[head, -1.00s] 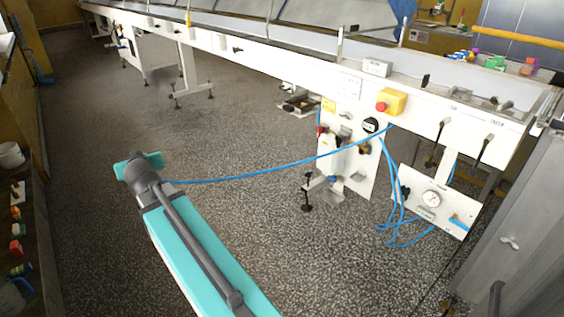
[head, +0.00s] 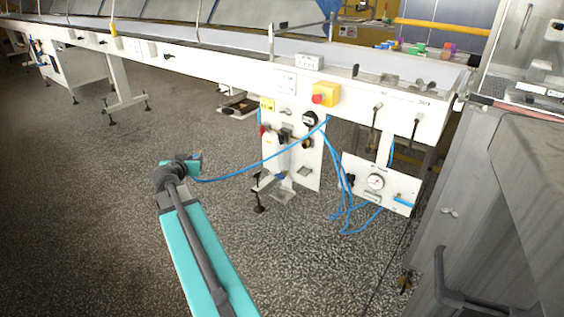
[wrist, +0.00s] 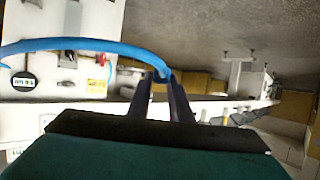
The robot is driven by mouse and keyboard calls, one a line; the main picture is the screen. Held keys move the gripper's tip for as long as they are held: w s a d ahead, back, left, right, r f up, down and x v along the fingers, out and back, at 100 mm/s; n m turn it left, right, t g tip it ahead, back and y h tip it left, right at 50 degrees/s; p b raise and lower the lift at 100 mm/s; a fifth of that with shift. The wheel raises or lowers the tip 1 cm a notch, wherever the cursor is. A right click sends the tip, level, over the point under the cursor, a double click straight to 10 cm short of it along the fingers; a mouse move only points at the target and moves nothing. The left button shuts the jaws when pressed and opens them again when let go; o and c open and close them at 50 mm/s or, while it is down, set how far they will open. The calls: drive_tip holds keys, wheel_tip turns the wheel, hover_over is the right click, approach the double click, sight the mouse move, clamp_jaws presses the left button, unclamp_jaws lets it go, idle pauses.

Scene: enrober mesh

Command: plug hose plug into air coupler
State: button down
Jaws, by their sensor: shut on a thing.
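My gripper (head: 197,164) is out over the open floor, left of the machine's front panels and well apart from them. In the wrist view its two dark fingers (wrist: 165,92) are shut on the end of the blue hose (wrist: 90,45). The hose plug itself is hidden or too small to make out between the fingers. In the head view the blue hose (head: 250,168) runs from my gripper to the white valve panel (head: 308,170). A dark, brassy fitting (head: 307,143) sits on that panel; I cannot tell whether it is the air coupler.
A lower white panel (head: 352,163) carries a round gauge (head: 376,181), with hose loops hanging beside it. A yellow box with a red button (head: 325,94) is above. A support foot (head: 260,195) stands before the panel. A grey cabinet (head: 460,180) bounds the right. Speckled floor is clear between.

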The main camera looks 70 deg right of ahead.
drive_tip(key=s+d+f+m+g, duration=0.1)
drive_tip(key=s+d+m+g, duration=0.1)
drive_tip(key=s+d, duration=0.4)
drive_tip(key=s+d+f+m+g+b, duration=0.1)
drive_tip(key=s+d, duration=0.5)
drive_tip(key=s, duration=0.6)
drive_tip(key=s+d+f+m+g, duration=0.2)
drive_tip(key=s+d+m+g, duration=0.2)
drive_tip(key=s, duration=0.5)
drive_tip(key=shift+s+d+f+g+h, duration=0.25)
drive_tip(key=shift+d+g, duration=0.45)
drive_tip(key=shift+d, duration=0.45)
drive_tip(key=shift+w+f+b, duration=0.1)
drive_tip(key=shift+b, duration=0.7)
drive_tip(key=shift+s+d+b, duration=0.15)
drive_tip(key=shift+s+d, duration=0.1)
drive_tip(key=shift+d, duration=0.65)
drive_tip(key=shift+s+d+b, duration=0.2)
drive_tip(key=shift+d, duration=0.75)
drive_tip(key=shift+s+d+b, duration=0.15)
drive_tip(key=shift+s+d, duration=0.1)
drive_tip(key=shift+d, duration=0.65)
drive_tip(key=shift+b, duration=1.25)
drive_tip(key=shift+s+d, duration=0.15)
drive_tip(key=shift+d, duration=0.45)
drive_tip(key=shift+s+d, duration=0.15)
drive_tip(key=shift+d, duration=0.4)
